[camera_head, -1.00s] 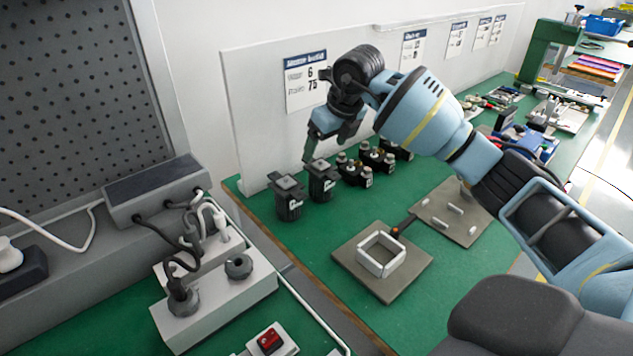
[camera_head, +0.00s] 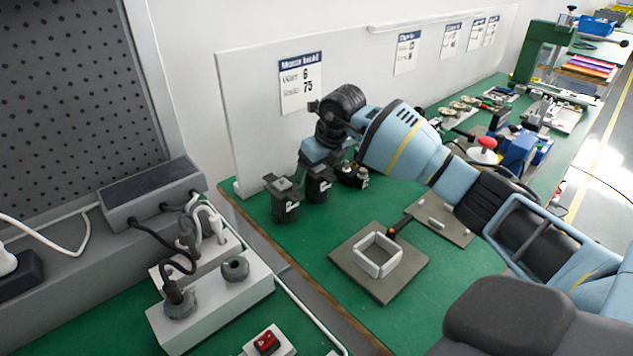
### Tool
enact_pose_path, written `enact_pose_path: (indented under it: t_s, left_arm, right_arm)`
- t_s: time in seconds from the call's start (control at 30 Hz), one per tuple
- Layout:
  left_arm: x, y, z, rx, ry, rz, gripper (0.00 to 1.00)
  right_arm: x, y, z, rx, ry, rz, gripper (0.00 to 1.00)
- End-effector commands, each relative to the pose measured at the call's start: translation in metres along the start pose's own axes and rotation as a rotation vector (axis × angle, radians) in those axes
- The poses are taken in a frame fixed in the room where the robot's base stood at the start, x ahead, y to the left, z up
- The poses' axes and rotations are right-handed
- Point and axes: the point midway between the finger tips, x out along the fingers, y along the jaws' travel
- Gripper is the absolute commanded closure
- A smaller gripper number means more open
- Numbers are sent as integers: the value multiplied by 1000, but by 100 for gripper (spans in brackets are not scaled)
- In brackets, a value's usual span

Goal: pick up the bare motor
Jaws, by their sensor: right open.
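Two black motors with grey square tops and white labels stand upright on the green bench: the left motor (camera_head: 283,203) and the second motor (camera_head: 319,186) just to its right. More dark units with brass-coloured parts (camera_head: 352,176) stand further right, partly covered by my arm. I cannot tell for certain which one is the bare motor. My left gripper is not in view.
A grey plate with a raised white square frame (camera_head: 380,280) lies in front of the motors. Another plate (camera_head: 437,222) lies behind it. A white box with plugs and cables (camera_head: 215,300) and a red switch (camera_head: 266,342) are at lower left. A white panel (camera_head: 260,110) rises behind the motors.

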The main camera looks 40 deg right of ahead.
Motion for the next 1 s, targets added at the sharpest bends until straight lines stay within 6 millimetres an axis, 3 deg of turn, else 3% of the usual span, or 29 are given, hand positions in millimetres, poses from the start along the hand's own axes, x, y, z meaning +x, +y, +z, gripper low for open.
enact_pose_path:
  t_s: [0.13,0.5,0.8,1.0]
  left_arm:
    - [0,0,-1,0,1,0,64]
    - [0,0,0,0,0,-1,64]
    - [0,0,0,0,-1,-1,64]
    - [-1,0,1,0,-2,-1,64]
  right_arm:
    - [-1,0,0,0,-1,0,21]
    - [-1,0,0,0,-1,-1,70]
    - [-6,0,3,1,-7,0,71]
    - [-30,-1,14,1,-10,-2,71]
